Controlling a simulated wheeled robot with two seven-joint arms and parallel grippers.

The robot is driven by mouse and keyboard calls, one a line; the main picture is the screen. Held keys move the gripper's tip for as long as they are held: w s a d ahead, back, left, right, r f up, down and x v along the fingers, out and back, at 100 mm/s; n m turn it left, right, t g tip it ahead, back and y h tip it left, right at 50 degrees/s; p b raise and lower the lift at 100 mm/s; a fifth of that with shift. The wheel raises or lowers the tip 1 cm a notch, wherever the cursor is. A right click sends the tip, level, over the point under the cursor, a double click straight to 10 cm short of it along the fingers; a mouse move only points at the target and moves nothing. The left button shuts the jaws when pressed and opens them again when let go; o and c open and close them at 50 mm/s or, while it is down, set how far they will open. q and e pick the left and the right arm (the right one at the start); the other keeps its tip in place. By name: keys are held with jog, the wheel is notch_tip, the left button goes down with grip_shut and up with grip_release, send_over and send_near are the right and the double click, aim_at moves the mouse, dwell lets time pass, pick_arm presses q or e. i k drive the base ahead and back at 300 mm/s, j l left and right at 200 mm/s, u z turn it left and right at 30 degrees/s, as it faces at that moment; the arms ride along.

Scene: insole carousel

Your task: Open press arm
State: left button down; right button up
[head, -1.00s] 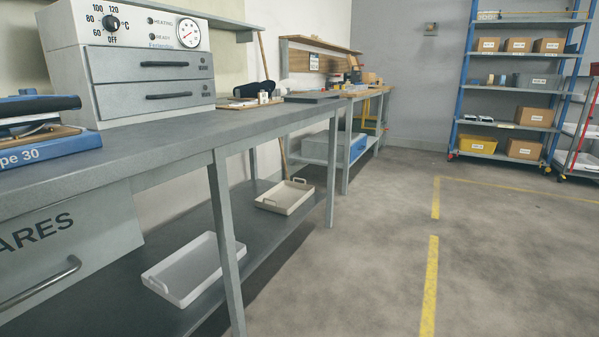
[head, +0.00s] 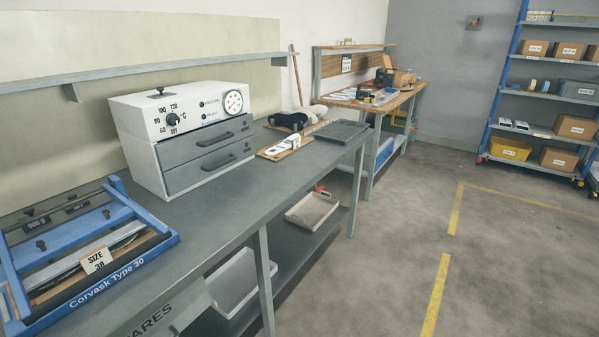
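The press is a blue frame (head: 128,277) marked "Corvask Type 30", on the grey bench at the lower left of the head view. Blue bars with dark knobs run across its upper part. Below them a wooden board, a grey strip and a white "SIZE 38" tag (head: 97,260) show inside the frame. The press is cut off by the left picture edge. I cannot tell for sure which bar is the press arm or how far it is raised. Neither of my grippers is in view.
A heater box (head: 190,138) with a dial, gauge and two shut drawers stands beside the press. A wooden board with white insoles (head: 285,146) and a dark flat plate (head: 341,132) lie farther along. Trays (head: 312,211) sit on the lower shelf.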

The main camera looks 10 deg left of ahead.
aim_at(29, 316)
jog(key=u, duration=1.7)
